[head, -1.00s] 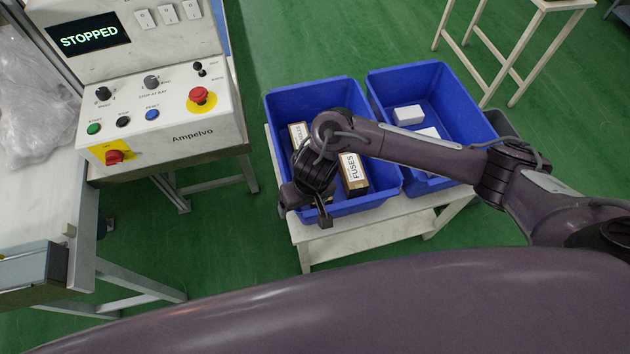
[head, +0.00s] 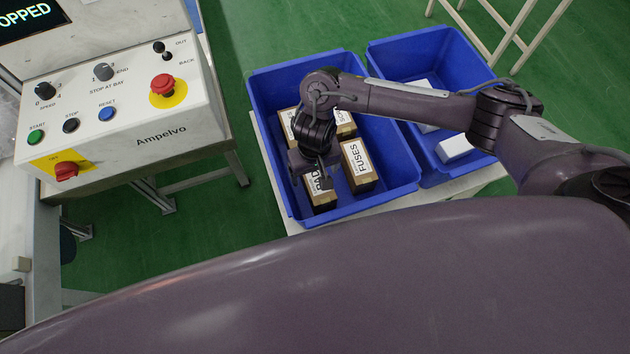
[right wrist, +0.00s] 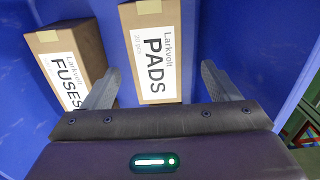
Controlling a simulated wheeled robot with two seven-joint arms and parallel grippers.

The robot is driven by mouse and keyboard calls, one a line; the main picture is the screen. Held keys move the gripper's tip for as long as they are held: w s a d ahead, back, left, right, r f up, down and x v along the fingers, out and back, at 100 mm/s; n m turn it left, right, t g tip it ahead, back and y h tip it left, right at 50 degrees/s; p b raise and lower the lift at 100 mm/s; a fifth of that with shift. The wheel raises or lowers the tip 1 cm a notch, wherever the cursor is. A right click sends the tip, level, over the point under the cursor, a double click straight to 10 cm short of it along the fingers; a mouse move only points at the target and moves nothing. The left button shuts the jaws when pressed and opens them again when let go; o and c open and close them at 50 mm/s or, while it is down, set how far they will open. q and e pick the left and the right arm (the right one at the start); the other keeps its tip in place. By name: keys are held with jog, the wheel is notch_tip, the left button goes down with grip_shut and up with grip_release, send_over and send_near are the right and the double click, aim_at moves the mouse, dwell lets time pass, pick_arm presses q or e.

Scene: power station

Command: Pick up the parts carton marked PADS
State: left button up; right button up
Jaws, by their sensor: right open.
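The PADS carton (head: 320,199) is a brown box with a white label, in the near left part of the left blue bin (head: 404,189). In the head view my right gripper (head: 321,181) is over it and hides part of its label. In the right wrist view the PADS carton (right wrist: 152,52) lies ahead, roughly between the two fingers of my open right gripper (right wrist: 161,70), nearer the left finger. The fingers are not closed on it. My left gripper is not in view.
The FUSES carton (head: 358,167) stands close to the right of PADS; in the wrist view it (right wrist: 68,68) is beside the left finger. More cartons (head: 345,123) sit farther back. A second blue bin (head: 398,52) holds white boxes. A control panel (head: 110,100) stands at left.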

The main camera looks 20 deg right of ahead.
aim_at(317, 179)
jog(key=f, duration=0.2)
jog(key=f+b, duration=0.1)
jog(key=f, duration=0.4)
jog(key=shift+s+d, duration=0.15)
jog(key=shift+d, duration=0.1)
jog(key=c, duration=1.2)
jog(key=shift+c, duration=0.5)
jog(key=shift+r, duration=0.15)
